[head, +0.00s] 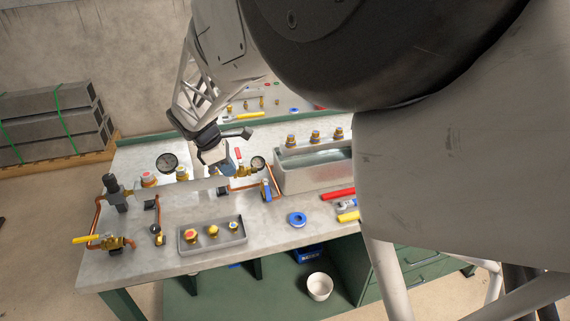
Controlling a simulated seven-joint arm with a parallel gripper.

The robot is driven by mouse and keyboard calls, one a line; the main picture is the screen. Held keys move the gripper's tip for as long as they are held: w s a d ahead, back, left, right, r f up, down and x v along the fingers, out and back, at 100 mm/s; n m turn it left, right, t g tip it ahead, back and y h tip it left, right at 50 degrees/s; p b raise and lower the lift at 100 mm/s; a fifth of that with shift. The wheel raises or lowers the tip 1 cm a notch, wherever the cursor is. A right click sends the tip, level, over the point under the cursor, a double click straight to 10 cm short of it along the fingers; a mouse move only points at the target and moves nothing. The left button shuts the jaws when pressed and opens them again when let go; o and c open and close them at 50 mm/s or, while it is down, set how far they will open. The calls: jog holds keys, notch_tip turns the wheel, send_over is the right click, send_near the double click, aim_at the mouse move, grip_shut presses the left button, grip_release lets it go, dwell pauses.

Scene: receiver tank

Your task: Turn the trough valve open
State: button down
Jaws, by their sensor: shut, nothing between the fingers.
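Several small valves stand on the grey workbench (180,260). One with an upright blue lever (266,190) is just left of the grey metal trough (315,176), which looks filled with water. A brass valve with a red lever (239,155) is behind it, beside a round gauge (258,163). Another brass valve with a yellow lever (92,239) is at the bench's left end. I cannot tell which is the trough valve. My gripper (231,171) is shut and empty, just left of the red-lever valve; its fingertips are small and partly unclear, and contact cannot be made out.
A grey tray (187,249) holds several brass fittings. Fittings line the trough's back edge. My arm hides the bench's right side.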

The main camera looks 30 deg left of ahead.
aim_at(267, 194)
jog(key=shift+f, duration=0.15)
jog(key=x, duration=0.9)
jog(key=shift+d+f, duration=0.1)
jog(key=shift+f, duration=0.05)
jog(key=shift+w+d+f, duration=0.15)
jog(key=shift+w+d, duration=0.5)
jog(key=shift+d, duration=0.1)
jog(key=shift+w+d, duration=0.65)
jog(key=shift+d, duration=0.2)
jog(key=shift+w+d, duration=0.1)
jog(key=shift+w+d, duration=0.35)
jog(key=shift+d, duration=0.35)
